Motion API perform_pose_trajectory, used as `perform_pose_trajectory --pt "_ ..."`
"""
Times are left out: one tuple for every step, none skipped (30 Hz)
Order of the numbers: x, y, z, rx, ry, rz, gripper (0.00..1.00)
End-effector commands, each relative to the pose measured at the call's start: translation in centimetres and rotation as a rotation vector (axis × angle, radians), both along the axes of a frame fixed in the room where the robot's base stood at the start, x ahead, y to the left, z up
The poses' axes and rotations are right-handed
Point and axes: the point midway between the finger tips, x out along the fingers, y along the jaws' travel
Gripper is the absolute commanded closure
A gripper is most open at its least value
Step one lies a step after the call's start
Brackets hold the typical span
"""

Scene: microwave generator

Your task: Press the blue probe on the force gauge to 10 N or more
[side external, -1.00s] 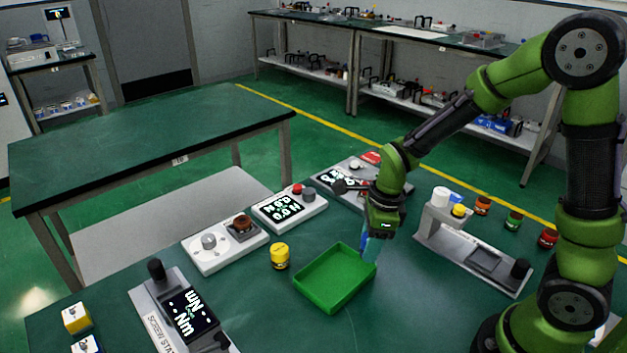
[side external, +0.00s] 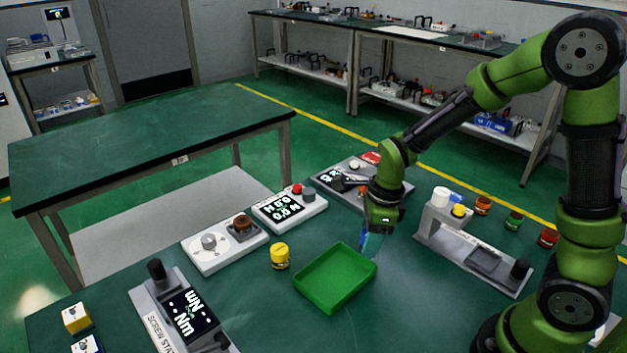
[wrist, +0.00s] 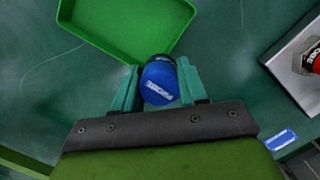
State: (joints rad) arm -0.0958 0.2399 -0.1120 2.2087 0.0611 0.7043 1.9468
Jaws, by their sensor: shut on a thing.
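My gripper (wrist: 157,92) is shut on the blue probe (wrist: 160,84), whose "PROBE" lettering faces the wrist camera. In the side view my gripper (side external: 373,244) points down above the table, by the back right corner of the green tray; the fingers and arm mostly hide the probe there. The force gauge appears to be the white unit (side external: 312,213) with a black lit display (side external: 280,208), a red button and a grey round pad (side external: 308,194). It lies left of my gripper, apart from it. Its display seems to show a value in N near zero.
The green tray (side external: 301,281) looks empty. A yellow-capped jar (side external: 280,256) and a white unit with a brown knob (side external: 212,262) stand left of it. A grey stand (side external: 430,237) is close on the right. A screw station (side external: 153,307) is at front left.

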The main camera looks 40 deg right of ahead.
Motion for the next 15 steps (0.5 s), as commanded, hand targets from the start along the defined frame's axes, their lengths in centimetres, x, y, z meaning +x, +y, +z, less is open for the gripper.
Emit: perform_pose_trajectory --pt "1.5 -0.2 0.3 -0.001 -0.003 -0.001 1.0" --pt "2.4 -0.4 0.5 0.001 -0.003 -0.002 1.0" --pt "3.8 -0.5 0.9 0.001 -0.003 -0.002 1.0" --pt "4.8 -0.7 1.1 0.001 -0.002 -0.002 1.0" --pt "5.9 -0.9 1.4 0.002 -0.003 -0.001 1.0" --pt "7.3 -1.1 1.7 0.002 -0.002 -0.001 1.0" --pt "8.3 -1.3 2.0 0.002 0.0 -0.001 1.0" --pt "9.4 -1.5 2.2 0.002 0.001 -0.001 1.0" --pt "10.7 -1.8 2.6 0.002 0.001 -0.001 1.0" --pt "11.6 -2.0 2.8 0.002 0.002 0.0 1.0" --pt "12.6 -2.2 3.1 0.002 0.002 0.0 1.0" --pt "13.8 -2.4 3.4 0.001 0.001 0.001 1.0" --pt "14.6 -2.7 3.6 0.001 0.003 0.001 1.0" --pt "15.5 -2.9 3.8 0.001 0.004 0.0 1.0" --pt "16.6 -3.2 4.1 0.0 0.003 0.001 1.0"
